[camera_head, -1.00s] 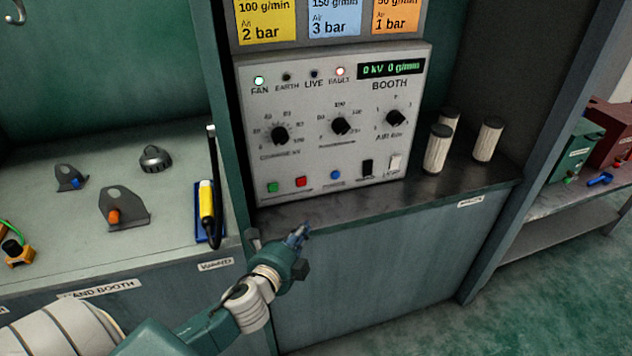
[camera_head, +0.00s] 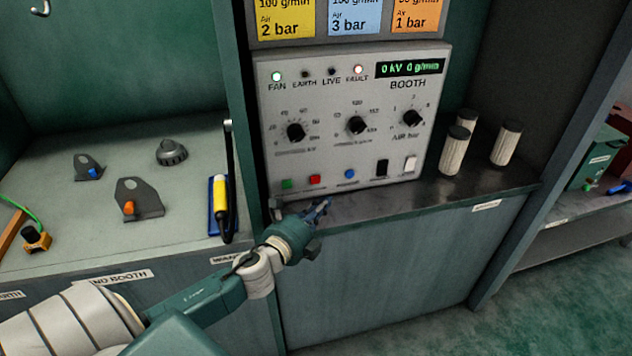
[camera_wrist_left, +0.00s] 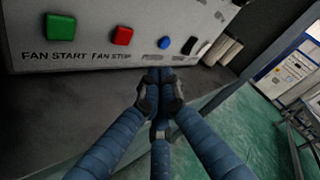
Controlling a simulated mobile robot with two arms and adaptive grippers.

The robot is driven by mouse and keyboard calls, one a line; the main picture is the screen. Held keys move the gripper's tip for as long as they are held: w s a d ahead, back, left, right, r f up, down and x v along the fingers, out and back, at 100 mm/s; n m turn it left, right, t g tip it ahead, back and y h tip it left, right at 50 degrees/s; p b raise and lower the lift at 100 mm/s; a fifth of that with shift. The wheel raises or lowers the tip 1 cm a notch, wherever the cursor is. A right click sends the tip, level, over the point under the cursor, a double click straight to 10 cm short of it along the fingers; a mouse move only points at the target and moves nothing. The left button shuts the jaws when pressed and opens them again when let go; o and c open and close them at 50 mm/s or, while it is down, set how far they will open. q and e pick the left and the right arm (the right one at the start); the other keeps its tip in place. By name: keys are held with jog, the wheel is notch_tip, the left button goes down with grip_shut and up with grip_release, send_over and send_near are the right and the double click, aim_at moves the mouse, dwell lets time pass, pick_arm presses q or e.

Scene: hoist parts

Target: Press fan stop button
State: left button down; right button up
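The red fan stop button (camera_head: 314,180) is on the lower left of the grey booth control panel (camera_head: 340,88). In the left wrist view the red button (camera_wrist_left: 122,36) is above the label "FAN STOP", right of the green fan start button (camera_wrist_left: 60,27). My left gripper (camera_head: 320,208) is just below and in front of the panel's lower edge, slightly right of the red button. In the left wrist view its blue fingers (camera_wrist_left: 159,76) are together and empty, pointing below the blue button (camera_wrist_left: 164,42). A gap to the red button shows. My right gripper is out of view.
White cylinders (camera_head: 455,152) stand on the dark ledge right of the panel. A yellow and black wand (camera_head: 221,207) lies in a blue holder left of it.

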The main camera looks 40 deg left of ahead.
aim_at(316, 179)
pick_arm(q)
jog(key=w+a, duration=0.1)
jog(key=a, duration=0.1)
jog(key=w+a, duration=0.2)
jog(key=shift+w, duration=0.25)
jog(key=shift+a, duration=0.1)
dwell(0.7)
dwell(0.6)
jog(key=shift+w+a, duration=0.25)
jog(key=shift+a, duration=0.05)
